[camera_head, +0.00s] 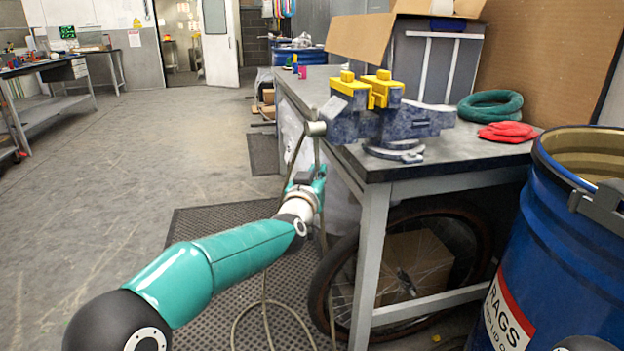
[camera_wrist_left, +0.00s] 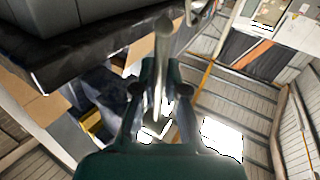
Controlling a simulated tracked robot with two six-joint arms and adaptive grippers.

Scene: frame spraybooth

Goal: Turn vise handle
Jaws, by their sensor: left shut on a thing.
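The blue vise (camera_head: 410,120) with yellow jaw pads (camera_head: 375,88) is mounted at the near left corner of the workbench. The vise handle is a thin grey bar; in the left wrist view the handle (camera_wrist_left: 162,85) runs between the two fingers. My left gripper (camera_head: 318,178) is below the screw end, beside the bench leg. In the wrist view the left gripper (camera_wrist_left: 161,68) is closed around the bar. Its fingertips are small and partly hidden in the head view. My right gripper is not in view.
The workbench (camera_head: 470,155) carries a green hose coil (camera_head: 490,106), a red cloth (camera_head: 507,132) and a cardboard box (camera_head: 360,38). A blue rags drum (camera_head: 545,240) stands at right. A wheel (camera_head: 325,280) and hanging cord are below. Open floor (camera_head: 130,175) lies left.

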